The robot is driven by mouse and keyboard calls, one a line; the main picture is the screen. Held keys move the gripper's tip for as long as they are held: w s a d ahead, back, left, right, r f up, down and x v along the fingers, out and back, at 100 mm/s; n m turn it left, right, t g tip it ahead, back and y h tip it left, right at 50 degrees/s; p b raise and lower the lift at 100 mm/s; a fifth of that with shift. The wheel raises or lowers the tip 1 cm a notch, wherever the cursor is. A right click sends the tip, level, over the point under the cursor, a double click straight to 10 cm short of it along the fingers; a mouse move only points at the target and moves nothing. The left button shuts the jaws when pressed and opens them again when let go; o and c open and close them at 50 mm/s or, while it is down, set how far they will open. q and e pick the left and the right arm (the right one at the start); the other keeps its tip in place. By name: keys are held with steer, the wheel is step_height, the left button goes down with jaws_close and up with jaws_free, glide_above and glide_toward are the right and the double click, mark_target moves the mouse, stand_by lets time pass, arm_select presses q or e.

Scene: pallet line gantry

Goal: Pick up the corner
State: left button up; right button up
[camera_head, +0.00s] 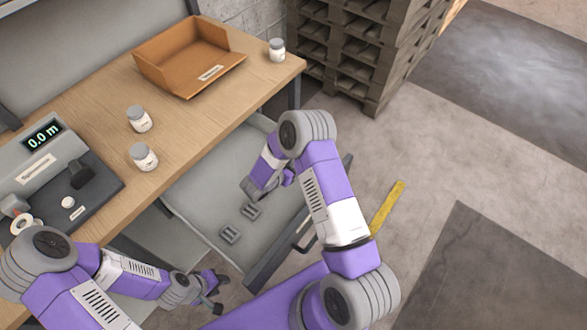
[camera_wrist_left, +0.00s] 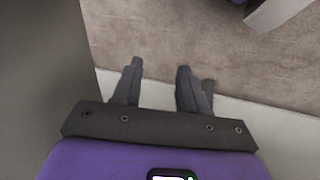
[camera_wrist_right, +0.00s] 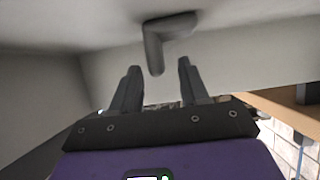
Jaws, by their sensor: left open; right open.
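A dark grey L-shaped corner piece (camera_wrist_right: 153,52) shows in the right wrist view, inside the pale grey drawer (camera_head: 196,192). It lies just beyond my right gripper's fingertips, its near leg pointing toward the gap between them. My right gripper (camera_wrist_right: 157,75) is open and empty. In the head view my right gripper (camera_head: 251,189) reaches down into the drawer and I cannot make out the L-shaped piece there.
A wooden table (camera_head: 222,100) stands above the drawer. On it are an orange tray (camera_head: 163,77), three white jars (camera_head: 144,157) (camera_head: 139,119) (camera_head: 277,50) and a scale (camera_head: 40,160). Stacked pallets (camera_head: 365,50) stand at the back. Floor at right is clear beyond a yellow strip (camera_head: 387,207).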

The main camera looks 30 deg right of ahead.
steer(key=x, duration=0.3)
steer(key=shift+d+f+b, duration=0.1)
steer(key=shift+f+b, duration=0.1)
steer(key=shift+b, duration=0.2)
steer(key=shift+c, duration=0.3)
jaws_close()
steer(key=shift+r, duration=0.15)
